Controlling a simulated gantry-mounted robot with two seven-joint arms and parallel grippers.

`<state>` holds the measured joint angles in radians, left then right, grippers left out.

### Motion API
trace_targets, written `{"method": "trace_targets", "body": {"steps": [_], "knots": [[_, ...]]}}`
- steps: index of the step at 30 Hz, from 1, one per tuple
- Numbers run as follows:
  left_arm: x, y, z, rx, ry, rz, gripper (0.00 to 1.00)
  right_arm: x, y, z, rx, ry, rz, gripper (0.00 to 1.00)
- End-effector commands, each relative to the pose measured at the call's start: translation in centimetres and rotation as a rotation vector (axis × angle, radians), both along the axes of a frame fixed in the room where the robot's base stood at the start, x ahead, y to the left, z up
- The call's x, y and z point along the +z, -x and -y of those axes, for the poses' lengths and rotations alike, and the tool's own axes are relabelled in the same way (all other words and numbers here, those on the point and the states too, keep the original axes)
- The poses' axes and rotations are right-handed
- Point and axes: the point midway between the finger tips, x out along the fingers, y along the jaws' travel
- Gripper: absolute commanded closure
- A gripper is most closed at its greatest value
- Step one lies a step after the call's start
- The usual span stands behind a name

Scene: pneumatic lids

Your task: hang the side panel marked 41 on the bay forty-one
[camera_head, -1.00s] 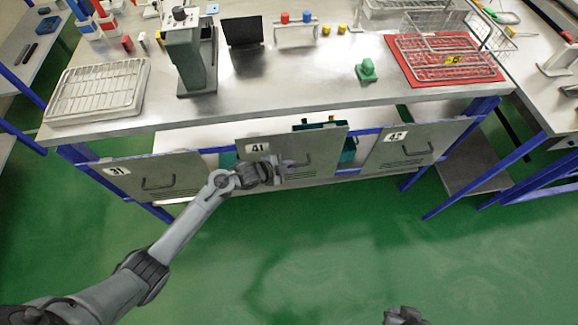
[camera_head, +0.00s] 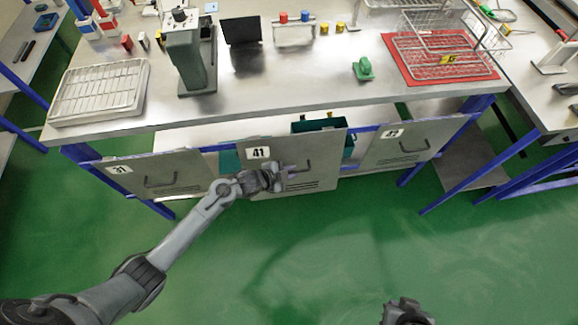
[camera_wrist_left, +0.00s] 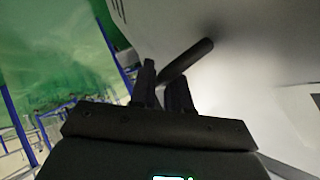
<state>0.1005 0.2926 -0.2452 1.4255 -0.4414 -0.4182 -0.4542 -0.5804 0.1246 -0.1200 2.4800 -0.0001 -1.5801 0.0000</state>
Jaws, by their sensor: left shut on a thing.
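The grey side panel marked 41 (camera_head: 305,145) stands nearly upright in front of the middle bay, between the panels marked 31 (camera_head: 185,165) and 43 (camera_head: 432,137). My left gripper (camera_head: 283,177) is shut on its handle. In the left wrist view, the dark handle bar (camera_wrist_left: 192,60) runs between the fingers (camera_wrist_left: 163,88). Behind the panel, a blue rail (camera_head: 362,129) of the bench shows in part. I cannot tell whether the panel touches it. My right gripper (camera_head: 405,314) shows only in part at the bottom edge; its jaws are unclear.
Teal bins (camera_head: 322,123) show behind and above the panel. The bench top (camera_head: 300,75) carries a wire tray (camera_head: 98,90), a grey-green device (camera_head: 187,55), a green piece (camera_head: 363,69) and a wire basket on a red mat (camera_head: 400,62). The green floor (camera_head: 310,250) in front is clear.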

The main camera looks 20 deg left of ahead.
Motion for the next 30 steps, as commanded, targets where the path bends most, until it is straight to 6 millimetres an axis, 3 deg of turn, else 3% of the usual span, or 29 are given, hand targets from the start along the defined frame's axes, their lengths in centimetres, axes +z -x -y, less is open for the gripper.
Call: {"method": "trace_targets", "body": {"steps": [30], "knots": [[0.3, 4.6, 3.0, -0.002, 0.003, 0.003, 1.0, 3.2, 0.0, -0.1, -0.002, -0.003, 0.001, 1.0]]}}
